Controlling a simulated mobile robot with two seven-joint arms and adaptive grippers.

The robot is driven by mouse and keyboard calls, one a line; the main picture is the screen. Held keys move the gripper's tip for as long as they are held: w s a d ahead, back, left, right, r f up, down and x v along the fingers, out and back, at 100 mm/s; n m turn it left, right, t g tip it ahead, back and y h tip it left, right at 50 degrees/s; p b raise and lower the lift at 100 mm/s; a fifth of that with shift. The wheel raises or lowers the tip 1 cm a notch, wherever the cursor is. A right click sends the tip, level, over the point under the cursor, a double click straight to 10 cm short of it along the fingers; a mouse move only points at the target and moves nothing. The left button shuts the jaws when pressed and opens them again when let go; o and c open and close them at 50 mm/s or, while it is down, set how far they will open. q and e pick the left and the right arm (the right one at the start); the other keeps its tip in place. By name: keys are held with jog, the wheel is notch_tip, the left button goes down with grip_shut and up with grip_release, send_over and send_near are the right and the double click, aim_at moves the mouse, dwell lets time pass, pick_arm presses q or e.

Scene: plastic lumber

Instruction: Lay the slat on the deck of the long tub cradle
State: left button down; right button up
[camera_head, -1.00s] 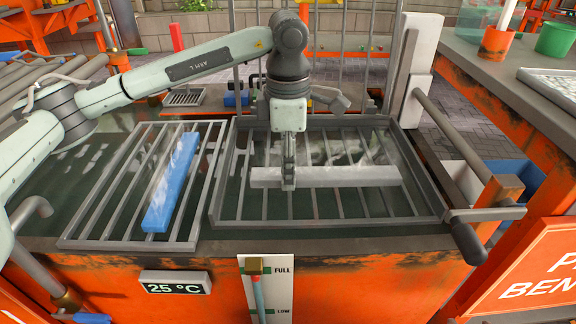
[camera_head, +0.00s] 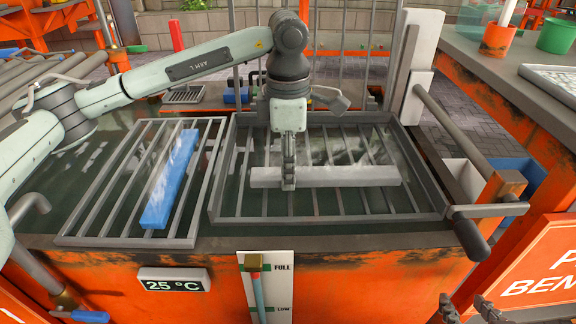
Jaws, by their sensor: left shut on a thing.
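A light grey slat (camera_head: 345,176) lies level across the bars of the right-hand, rimmed grey cradle (camera_head: 330,219) in the tub. My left gripper (camera_head: 288,178) comes down from above and is shut on the slat near its left end. I cannot tell whether the slat touches the bars or is just above them. A blue slat (camera_head: 171,180) lies lengthwise on the left-hand barred rack (camera_head: 125,242). My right gripper (camera_head: 467,309) shows only its fingertips at the bottom right edge, apart and with nothing visible between them.
A crank handle (camera_head: 468,234) sticks out at the tub's right front corner, under a grey bar (camera_head: 450,130). A white upright post (camera_head: 419,60) stands behind it. A temperature display (camera_head: 174,280) and level gauge (camera_head: 266,285) are on the tub's front.

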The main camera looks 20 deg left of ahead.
pick_arm(q)
jog(key=shift+f+b, duration=0.55)
jog(key=shift+f, duration=0.15)
jog(key=c, duration=1)
grip_release()
notch_tip(320, 180, up, 12)
jog(key=shift+r, duration=0.1)
